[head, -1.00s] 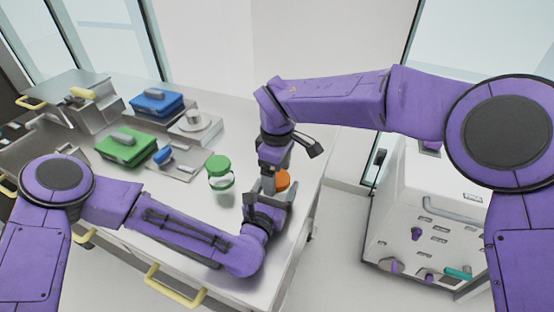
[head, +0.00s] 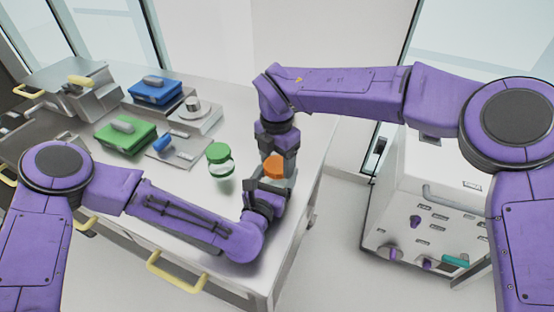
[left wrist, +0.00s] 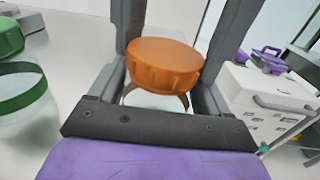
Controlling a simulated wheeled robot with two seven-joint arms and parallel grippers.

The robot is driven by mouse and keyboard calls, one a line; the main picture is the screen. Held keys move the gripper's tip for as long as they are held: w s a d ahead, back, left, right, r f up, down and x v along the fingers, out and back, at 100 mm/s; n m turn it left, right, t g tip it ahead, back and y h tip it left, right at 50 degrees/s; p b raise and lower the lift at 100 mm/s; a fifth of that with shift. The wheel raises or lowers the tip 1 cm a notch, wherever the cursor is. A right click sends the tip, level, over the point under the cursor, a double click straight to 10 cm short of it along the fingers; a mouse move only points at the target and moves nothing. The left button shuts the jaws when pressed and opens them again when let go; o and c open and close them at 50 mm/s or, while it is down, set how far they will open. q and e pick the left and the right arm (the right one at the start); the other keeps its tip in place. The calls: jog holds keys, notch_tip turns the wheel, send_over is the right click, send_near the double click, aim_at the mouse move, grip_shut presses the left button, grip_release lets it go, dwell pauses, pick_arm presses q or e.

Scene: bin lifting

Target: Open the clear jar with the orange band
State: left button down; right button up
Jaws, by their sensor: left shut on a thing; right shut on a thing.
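The clear jar (head: 271,183) with its orange lid (head: 274,166) is at the right front corner of the table. In the left wrist view the orange lid (left wrist: 165,66) shows large, above a small part of the clear jar (left wrist: 150,98). My left gripper (head: 268,192) is shut on the jar body from the front. My right gripper (head: 277,160) points down from above and is shut on the orange lid. The lid hides most of the jar, and I cannot tell whether there is a gap between them.
A clear jar with a green lid (head: 219,158) stands just left. Further left are a green box (head: 124,137), a blue box (head: 157,90) and a metal tray (head: 187,155). A white cabinet (head: 430,200) stands on the floor at the right.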

jog(key=n, duration=0.6)
jog(key=shift+n, duration=0.3)
jog(key=n, duration=1.2)
jog(key=shift+n, duration=0.4)
pick_arm(q)
jog(key=shift+s, duration=0.1)
pick_arm(e)
jog(key=n, duration=0.5)
jog(key=shift+r+n, duration=0.1)
jog(key=shift+n, duration=0.3)
jog(key=n, duration=1.4)
jog(key=shift+n, duration=0.3)
jog(key=shift+r, duration=0.2)
